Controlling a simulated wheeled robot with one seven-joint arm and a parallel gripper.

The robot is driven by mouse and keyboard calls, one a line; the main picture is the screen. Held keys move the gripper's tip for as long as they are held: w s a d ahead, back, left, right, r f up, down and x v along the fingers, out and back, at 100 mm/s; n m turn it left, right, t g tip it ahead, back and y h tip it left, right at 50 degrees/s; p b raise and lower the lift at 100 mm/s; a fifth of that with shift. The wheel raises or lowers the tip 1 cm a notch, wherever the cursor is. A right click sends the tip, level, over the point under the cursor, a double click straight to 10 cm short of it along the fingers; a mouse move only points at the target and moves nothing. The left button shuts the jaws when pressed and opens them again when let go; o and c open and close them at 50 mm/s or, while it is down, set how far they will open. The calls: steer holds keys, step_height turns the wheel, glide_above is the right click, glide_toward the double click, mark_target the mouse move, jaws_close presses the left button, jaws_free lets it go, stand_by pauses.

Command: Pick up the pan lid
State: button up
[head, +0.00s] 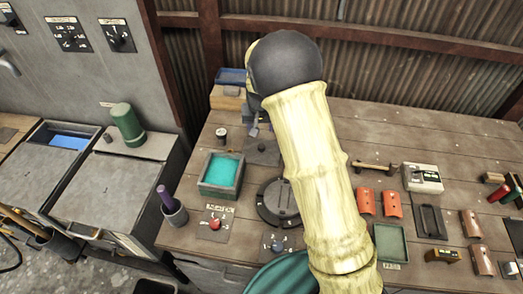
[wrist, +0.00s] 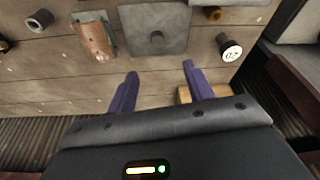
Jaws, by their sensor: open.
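I cannot tell for certain which piece is the pan lid. A flat, dark grey square plate with a round knob in its middle lies on the bench, at the top of the wrist view (wrist: 170,20) and left of my arm in the head view (head: 262,150). A dark round disc with a raised bar (head: 278,207) lies nearer, partly behind my arm. My gripper (wrist: 160,82) has two purple fingers, apart and empty. In the wrist view their tips point toward the square plate and stop short of it.
A black cylinder marked with digits (wrist: 229,46) stands beside the square plate, and a brown curved piece (wrist: 95,40) lies on its other side. A box with teal contents (head: 220,185) stands at left. Orange pieces (head: 379,203) lie right of my arm. The wall bounds the bench.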

steer(key=p, duration=0.3)
glide_above(261, 146)
steer(key=s, duration=0.2)
steer(key=x, duration=0.2)
steer(key=s+x, duration=0.1)
steer(key=x, duration=0.5)
steer(key=shift+s+a+f, duration=0.15)
steer(key=shift+s+f, duration=0.2)
steer(key=shift+f, duration=0.15)
steer(key=shift+f, duration=0.1)
steer(key=shift+f+p, duration=0.2)
steer(key=shift+p, duration=0.1)
steer(key=shift+d+p+x, duration=0.15)
steer(key=shift+p+x, duration=0.45)
steer(key=shift+x, duration=0.55)
steer(key=shift+d+p+x, duration=0.1)
steer(key=shift+p+x, duration=0.5)
steer(key=shift+x, duration=0.55)
steer(key=shift+s, duration=0.15)
steer(key=c, duration=1)
